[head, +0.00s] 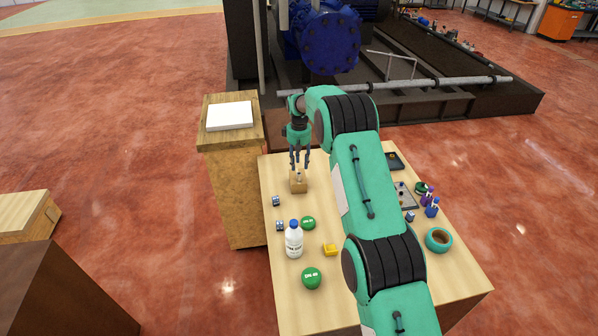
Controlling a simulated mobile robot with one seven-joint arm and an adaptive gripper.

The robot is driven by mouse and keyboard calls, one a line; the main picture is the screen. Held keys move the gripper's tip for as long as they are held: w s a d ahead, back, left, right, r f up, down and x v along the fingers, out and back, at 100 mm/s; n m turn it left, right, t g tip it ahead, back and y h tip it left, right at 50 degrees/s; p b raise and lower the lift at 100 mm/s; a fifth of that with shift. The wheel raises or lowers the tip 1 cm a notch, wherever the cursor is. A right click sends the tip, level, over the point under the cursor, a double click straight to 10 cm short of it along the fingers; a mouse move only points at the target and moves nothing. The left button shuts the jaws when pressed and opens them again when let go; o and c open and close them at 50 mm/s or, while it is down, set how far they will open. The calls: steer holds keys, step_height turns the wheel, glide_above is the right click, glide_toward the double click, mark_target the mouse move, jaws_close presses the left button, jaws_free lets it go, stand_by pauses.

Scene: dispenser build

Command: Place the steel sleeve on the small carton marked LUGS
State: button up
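A small brown carton (298,186) stands on the wooden table, near its back left part. Its marking is too small to read. A small pale grey piece (298,175), which looks like the steel sleeve, shows at the top of the carton; whether it rests there fully is too small to tell. My gripper (300,166) points down right above the carton. Its two fingers are apart, with a gap between them, and the grey piece is just below the fingertips. I see nothing held between them.
A wooden stand with a white slab (229,116) adjoins at left. My arm covers the table's middle.

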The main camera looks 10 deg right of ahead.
steer(key=shift+r, duration=2.1)
steer(key=shift+r, duration=0.1)
step_height(320, 180, up, 21)
steer(key=m+t, duration=0.1)
glide_above(299, 174)
steer(key=s, duration=1.1)
steer(key=s+d+r+m+t, duration=0.1)
steer(key=s+r+m+t, duration=0.1)
steer(key=s+r, duration=1.25)
steer(key=s+r+m+t, duration=0.1)
steer(key=s+r, duration=0.2)
steer(key=s, duration=1.6)
steer(key=s+f+m, duration=0.1)
steer(key=s+f, duration=0.2)
steer(key=s, duration=0.7)
steer(key=s+d+f+m+t, duration=0.1)
steer(key=s+f, duration=0.2)
steer(key=s, duration=0.8)
steer(key=shift+s+t, duration=0.15)
steer(key=shift+t, duration=0.15)
